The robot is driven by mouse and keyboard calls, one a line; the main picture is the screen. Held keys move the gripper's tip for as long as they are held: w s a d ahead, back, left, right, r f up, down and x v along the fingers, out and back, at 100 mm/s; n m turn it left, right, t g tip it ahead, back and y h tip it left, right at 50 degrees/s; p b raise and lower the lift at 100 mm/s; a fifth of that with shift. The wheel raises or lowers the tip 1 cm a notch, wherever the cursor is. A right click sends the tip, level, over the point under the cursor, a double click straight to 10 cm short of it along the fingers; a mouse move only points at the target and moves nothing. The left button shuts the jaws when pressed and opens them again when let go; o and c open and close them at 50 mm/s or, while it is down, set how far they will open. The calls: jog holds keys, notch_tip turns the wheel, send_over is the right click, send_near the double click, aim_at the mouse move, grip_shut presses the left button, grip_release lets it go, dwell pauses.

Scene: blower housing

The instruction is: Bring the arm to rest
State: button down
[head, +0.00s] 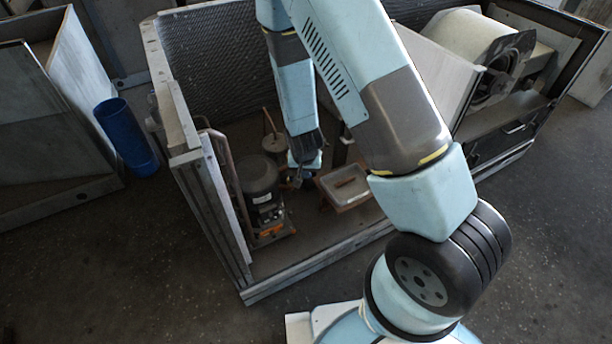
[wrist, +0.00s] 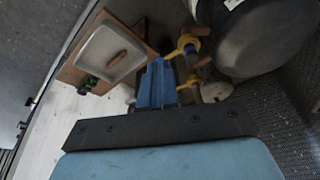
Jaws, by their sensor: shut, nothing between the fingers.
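My arm reaches down into the open housing (head: 325,265). In the head view my gripper (head: 298,178) is low inside it, between a dark motor-like unit (head: 260,178) on the left and a pale tray (head: 347,185) on the right. In the wrist view the blue fingers of my gripper (wrist: 157,84) are together with nothing seen between them. Whether the fingertips touch anything is unclear.
In the wrist view the tray on a brown board (wrist: 108,52) is left of the fingers. Yellow-handled pipe fittings (wrist: 184,45) and a dark rounded vessel (wrist: 265,35) are close on the right. A blue bin (head: 126,137) stands outside the housing; a blower drum (head: 470,45) is at right.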

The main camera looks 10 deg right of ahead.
jog(key=shift+s+r, duration=0.15)
jog(key=shift+r, duration=0.25)
dwell(0.3)
jog(key=s+d+r+y, duration=0.1)
jog(key=d+r, duration=0.2)
jog(key=r, duration=1.2)
jog(key=s+d+r+y, duration=0.1)
jog(key=d+r, duration=0.2)
jog(key=r, duration=1.1)
jog(key=s+d+r+n+t, duration=0.1)
jog(key=s+d+r, duration=0.3)
jog(key=s+r, duration=0.5)
jog(key=s+d+r+n+t+h, duration=0.1)
jog(key=s+d+r, duration=0.3)
jog(key=s+r, duration=0.5)
jog(key=shift+s+d, duration=0.25)
jog(key=shift+s, duration=0.45)
